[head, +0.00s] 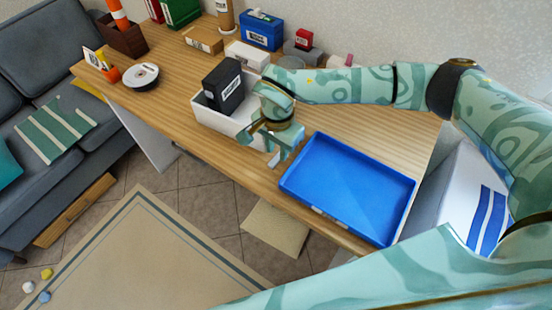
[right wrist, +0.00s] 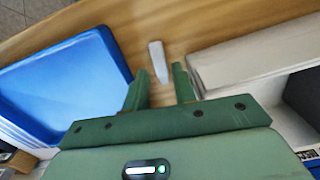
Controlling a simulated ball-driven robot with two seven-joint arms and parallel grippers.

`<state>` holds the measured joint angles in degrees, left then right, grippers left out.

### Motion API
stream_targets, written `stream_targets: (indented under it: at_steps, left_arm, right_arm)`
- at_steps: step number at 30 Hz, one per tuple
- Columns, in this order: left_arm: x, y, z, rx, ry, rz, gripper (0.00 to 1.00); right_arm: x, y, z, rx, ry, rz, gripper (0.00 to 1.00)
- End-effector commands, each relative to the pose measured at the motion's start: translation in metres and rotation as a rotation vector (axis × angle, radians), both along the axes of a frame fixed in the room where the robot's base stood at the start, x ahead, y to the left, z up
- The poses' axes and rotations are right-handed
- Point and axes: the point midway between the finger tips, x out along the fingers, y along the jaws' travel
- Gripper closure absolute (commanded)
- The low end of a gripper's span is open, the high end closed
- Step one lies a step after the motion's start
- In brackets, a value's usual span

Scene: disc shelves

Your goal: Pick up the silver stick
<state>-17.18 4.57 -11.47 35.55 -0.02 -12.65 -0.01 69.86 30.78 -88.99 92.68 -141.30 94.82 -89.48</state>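The silver stick (right wrist: 158,62) is a short, pale grey bar on the wooden table, seen in the right wrist view. It lies just ahead of my right gripper (right wrist: 160,78), lined up with the gap between the fingers. The fingers are apart, and nothing is gripped between them. In the head view my right gripper (head: 272,148) points down at the table's front part, between the white bin and the blue tray. A small pale end of the stick (head: 273,159) shows beside the fingers there; the rest is hidden. My left gripper is not in view.
The blue tray (head: 318,144) is close on the right of the gripper in the head view. The white bin (head: 212,118) holding a black box (head: 224,86) is close on the left. Boxes line the table's back.

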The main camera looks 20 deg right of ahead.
Motion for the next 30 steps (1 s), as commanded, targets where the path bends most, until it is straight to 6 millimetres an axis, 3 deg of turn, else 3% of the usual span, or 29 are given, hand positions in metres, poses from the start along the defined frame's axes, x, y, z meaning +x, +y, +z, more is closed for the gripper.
stream_targets:
  at_steps: [3,11,15,25,30]
  left_arm:
    - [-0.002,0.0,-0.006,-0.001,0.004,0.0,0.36]
    - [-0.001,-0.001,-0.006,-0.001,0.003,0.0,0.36]
    - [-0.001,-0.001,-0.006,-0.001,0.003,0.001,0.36]
    - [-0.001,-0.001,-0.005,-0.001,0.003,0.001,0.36]
    - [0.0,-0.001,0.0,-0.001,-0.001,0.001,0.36]
  right_arm:
    - [0.0,0.0,-0.019,0.0,0.002,-0.001,0.73]
    - [0.0,0.0,-0.021,0.001,-0.001,0.0,0.73]
    - [0.0,0.0,-0.021,0.001,-0.001,0.0,1.0]
    - [0.0,0.0,-0.019,0.0,-0.001,0.0,1.0]
    - [0.001,0.0,-0.004,0.0,-0.005,-0.001,1.0]
